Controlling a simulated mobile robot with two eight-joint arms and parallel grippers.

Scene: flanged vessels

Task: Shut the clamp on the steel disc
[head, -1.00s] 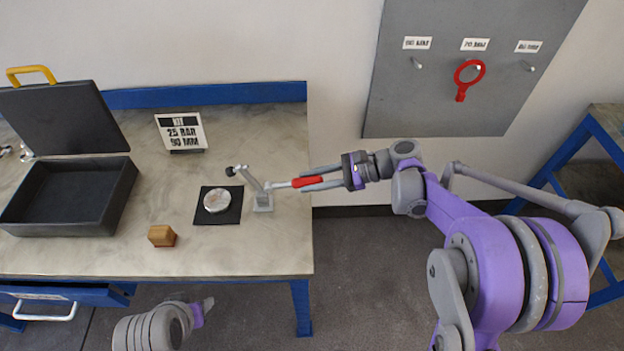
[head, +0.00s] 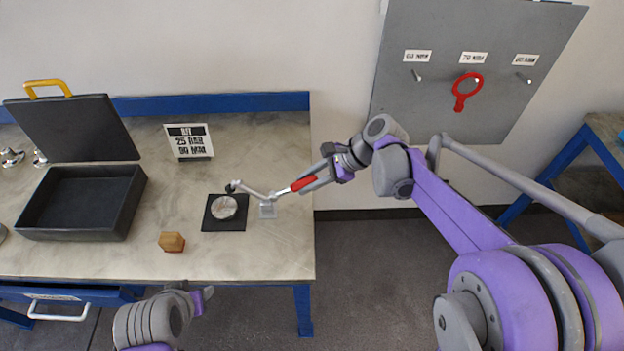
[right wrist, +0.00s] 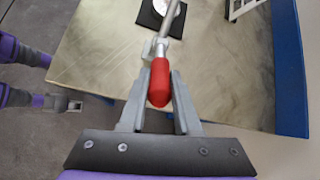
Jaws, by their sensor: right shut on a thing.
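The steel disc (head: 224,207) lies on a black square pad (head: 209,224) on the bench; part of it also shows in the right wrist view (right wrist: 173,8). The toggle clamp (head: 267,211) stands just right of the pad. Its arm slants left and its dark tip (head: 231,187) is over the disc's far edge; I cannot tell whether it touches. My right gripper (head: 303,183) is shut on the clamp's red handle (right wrist: 159,82), which points up and right. My left gripper (head: 205,296) hangs before the bench's front edge, its jaws unclear.
An open black case (head: 80,205) stands at the left. A wooden block (head: 172,242) lies near the front, and a sign (head: 189,142) reading 25 BAR stands behind the disc. A grey board (head: 475,100) with a red ring tool (head: 467,88) hangs on the wall.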

